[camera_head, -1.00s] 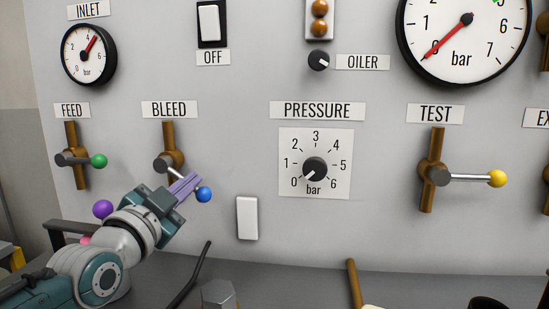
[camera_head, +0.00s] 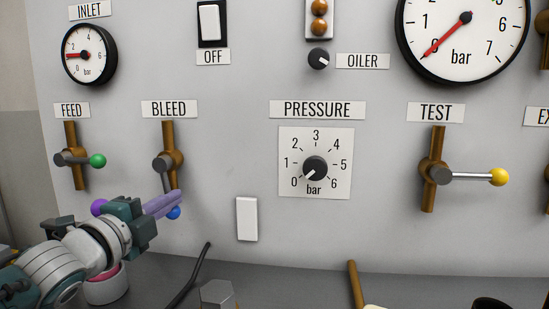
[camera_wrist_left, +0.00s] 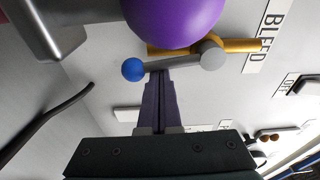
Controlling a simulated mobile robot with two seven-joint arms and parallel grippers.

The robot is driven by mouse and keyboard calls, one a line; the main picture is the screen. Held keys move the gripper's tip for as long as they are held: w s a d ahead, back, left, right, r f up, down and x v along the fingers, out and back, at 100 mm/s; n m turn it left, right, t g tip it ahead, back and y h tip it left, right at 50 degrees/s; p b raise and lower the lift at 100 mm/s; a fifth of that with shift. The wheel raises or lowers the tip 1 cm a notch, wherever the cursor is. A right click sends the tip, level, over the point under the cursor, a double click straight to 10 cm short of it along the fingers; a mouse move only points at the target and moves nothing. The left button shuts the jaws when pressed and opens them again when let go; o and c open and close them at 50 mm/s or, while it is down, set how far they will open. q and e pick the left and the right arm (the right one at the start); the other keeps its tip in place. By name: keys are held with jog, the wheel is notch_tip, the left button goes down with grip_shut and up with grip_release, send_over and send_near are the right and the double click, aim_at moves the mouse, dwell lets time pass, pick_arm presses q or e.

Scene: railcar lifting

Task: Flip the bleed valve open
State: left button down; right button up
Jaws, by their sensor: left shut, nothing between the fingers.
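The bleed valve (camera_head: 171,150) is a brown vertical pipe on the grey panel under the BLEED label (camera_head: 169,109). Its grey lever now points down, slightly right, and ends in a blue ball (camera_head: 174,213). In the left wrist view the lever (camera_wrist_left: 175,62) runs from its hub to the blue ball (camera_wrist_left: 132,69). My left gripper (camera_head: 178,200) is shut and empty, with its purple fingers at the lower lever just above the ball. In the left wrist view the fingertips (camera_wrist_left: 158,76) are at the lever, seemingly touching it. My right gripper is not in view.
The feed valve (camera_head: 70,150) with a green ball is left of the bleed valve. A purple ball (camera_head: 99,207) is behind my left gripper. A white plate (camera_head: 247,218) is to the right. A black cable (camera_head: 190,275) rises below.

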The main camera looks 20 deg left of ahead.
pick_arm(q)
jog(key=shift+s+a+f+m, duration=0.1)
jog(key=shift+a+m, duration=0.15)
jog(key=shift+m, duration=0.25)
dwell(0.4)
